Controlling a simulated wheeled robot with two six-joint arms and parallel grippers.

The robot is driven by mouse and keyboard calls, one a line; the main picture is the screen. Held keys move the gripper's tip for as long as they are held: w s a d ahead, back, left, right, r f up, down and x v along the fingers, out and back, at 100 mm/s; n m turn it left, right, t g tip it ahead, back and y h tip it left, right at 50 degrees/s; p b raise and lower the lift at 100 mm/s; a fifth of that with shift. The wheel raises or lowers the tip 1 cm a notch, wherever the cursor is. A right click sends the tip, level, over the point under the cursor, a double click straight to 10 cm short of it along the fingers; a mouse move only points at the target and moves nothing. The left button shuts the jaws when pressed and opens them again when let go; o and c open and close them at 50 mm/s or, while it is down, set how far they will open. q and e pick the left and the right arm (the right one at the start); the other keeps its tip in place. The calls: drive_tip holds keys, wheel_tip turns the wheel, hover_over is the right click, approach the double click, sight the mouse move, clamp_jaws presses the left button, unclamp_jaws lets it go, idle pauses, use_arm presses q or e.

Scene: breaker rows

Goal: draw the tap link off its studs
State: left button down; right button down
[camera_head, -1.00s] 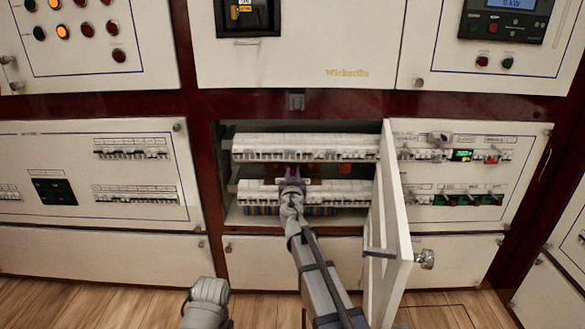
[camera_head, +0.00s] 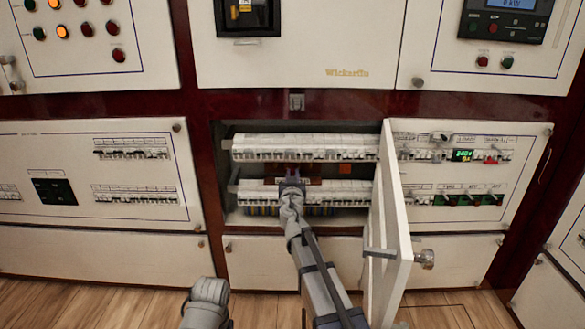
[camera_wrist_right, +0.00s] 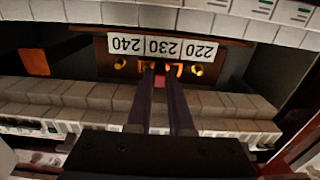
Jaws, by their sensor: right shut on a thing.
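The tap link (camera_wrist_right: 176,70) is a small copper-orange piece seen in the right wrist view, between the fingertips of my right gripper (camera_wrist_right: 161,72). The gripper is shut on it, in front of the dark board (camera_wrist_right: 225,92) under the white 240, 230, 220 labels (camera_wrist_right: 163,47), which appear upside down. One brass stud (camera_wrist_right: 120,63) shows to the left and another (camera_wrist_right: 197,70) to the right. The fingers hide part of the link, so I cannot tell if it still touches its studs. In the head view my right gripper (camera_head: 291,182) reaches into the open cabinet bay.
Breaker rows run above (camera_head: 305,147) and below (camera_head: 340,191) the board, close to the gripper. The open cabinet door (camera_head: 391,225) stands right of my right arm. An orange patch (camera_wrist_right: 34,62) lies left of the board in the wrist view.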

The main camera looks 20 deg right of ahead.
drive_tip(key=shift+v, duration=1.7)
drive_tip(key=shift+s, duration=0.1)
approach(293, 173)
drive_tip(key=shift+s+a, duration=0.2)
drive_tip(key=shift+s, duration=0.35)
